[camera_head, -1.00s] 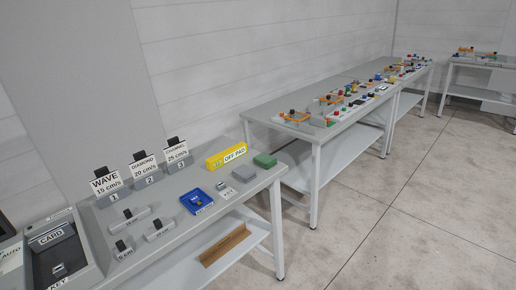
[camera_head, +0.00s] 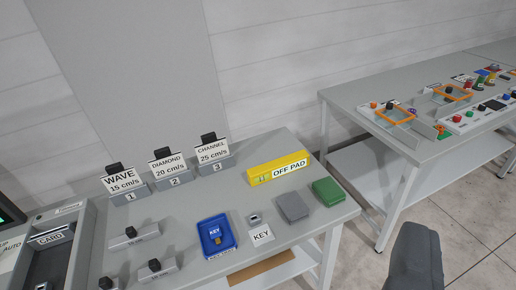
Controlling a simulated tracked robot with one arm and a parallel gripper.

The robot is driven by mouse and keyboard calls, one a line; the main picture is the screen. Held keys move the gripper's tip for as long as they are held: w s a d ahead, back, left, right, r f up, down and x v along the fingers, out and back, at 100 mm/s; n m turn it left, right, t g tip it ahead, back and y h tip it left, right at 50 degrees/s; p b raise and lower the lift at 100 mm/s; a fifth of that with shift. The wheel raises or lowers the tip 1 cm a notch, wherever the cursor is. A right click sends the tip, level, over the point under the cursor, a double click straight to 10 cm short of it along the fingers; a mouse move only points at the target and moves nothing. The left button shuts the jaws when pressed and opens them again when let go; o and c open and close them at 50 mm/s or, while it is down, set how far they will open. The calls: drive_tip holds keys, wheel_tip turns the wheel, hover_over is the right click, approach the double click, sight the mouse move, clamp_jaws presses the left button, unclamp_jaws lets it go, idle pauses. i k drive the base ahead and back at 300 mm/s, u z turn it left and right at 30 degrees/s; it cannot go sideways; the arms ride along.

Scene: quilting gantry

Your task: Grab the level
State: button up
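The level appears to be the yellow bar (camera_head: 258,181) lying near the back right of the near table. It has a small green window at its left and a white label reading "OFF PAD" on its front. A dark grey part at the lower right edge (camera_head: 415,262) looks like a piece of my gripper. It is apart from the yellow bar, to its right and nearer to the camera. Its fingertips cannot be made out.
The near table (camera_head: 185,215) also holds a green block (camera_head: 328,191), a grey block (camera_head: 292,207), a blue tray (camera_head: 206,243) and label stands such as WAVE (camera_head: 122,183). A second table (camera_head: 352,98) with orange frames stands right. Floor shows between them.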

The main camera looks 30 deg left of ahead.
sight(260, 174)
drive_tip(key=u, duration=0.75)
drive_tip(key=i, duration=1.4)
drive_tip(key=u, duration=0.75)
drive_tip(key=k, duration=0.9)
drive_tip(key=u, duration=0.1)
drive_tip(key=i, duration=0.95)
drive_tip(key=z, duration=0.05)
